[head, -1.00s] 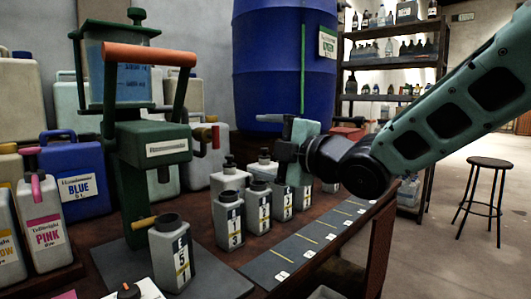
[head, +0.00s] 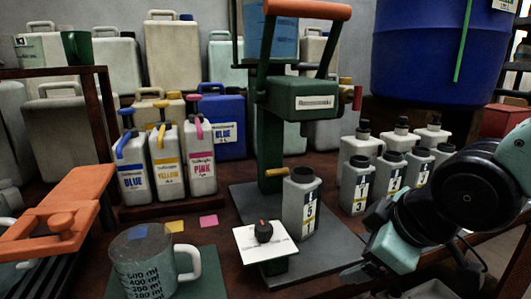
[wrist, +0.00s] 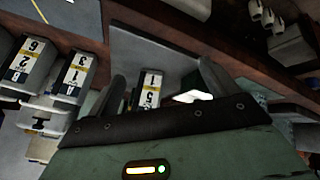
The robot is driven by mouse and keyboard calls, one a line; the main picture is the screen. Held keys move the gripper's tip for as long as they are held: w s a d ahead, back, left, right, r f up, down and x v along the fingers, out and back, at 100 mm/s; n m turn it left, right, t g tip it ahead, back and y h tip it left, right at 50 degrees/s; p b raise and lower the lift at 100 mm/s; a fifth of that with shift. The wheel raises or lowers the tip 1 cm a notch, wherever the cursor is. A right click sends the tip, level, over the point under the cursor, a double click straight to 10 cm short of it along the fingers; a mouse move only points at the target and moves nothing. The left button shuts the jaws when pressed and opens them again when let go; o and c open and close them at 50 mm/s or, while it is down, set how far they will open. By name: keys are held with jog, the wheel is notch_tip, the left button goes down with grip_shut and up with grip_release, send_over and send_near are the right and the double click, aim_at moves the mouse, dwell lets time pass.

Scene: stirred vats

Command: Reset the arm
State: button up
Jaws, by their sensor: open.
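My gripper (wrist: 165,85) is open in the wrist view, its two dark fingers spread apart. A grey can labelled 5 shows beyond and between the fingers in that view (wrist: 148,90); it does not look held. In the head view my gripper (head: 362,270) is at the lower right, partly covered by my own wrist. The grey can (head: 300,200) stands upright on a dark plate (head: 245,200) under the green press (head: 300,105), left of my gripper. My arm reaches in from the right edge.
Several numbered cans (head: 391,175) stand close behind my wrist. An orange-topped clamp (head: 60,215) is at far left. A blue drum (head: 430,50) stands behind.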

jog(key=s+a+f+m+g+h, duration=0.1)
jog(key=s+f+m+g, duration=0.15)
jog(key=s, duration=0.45)
jog(key=s+a+f+m+g+h, duration=0.1)
jog(key=s+f+g, duration=0.25)
jog(key=s, duration=0.35)
notch_tip(320, 180, up, 26)
jog(key=p, duration=2.4)
jog(key=shift+f+p, duration=0.2)
jog(key=shift+p, duration=0.1)
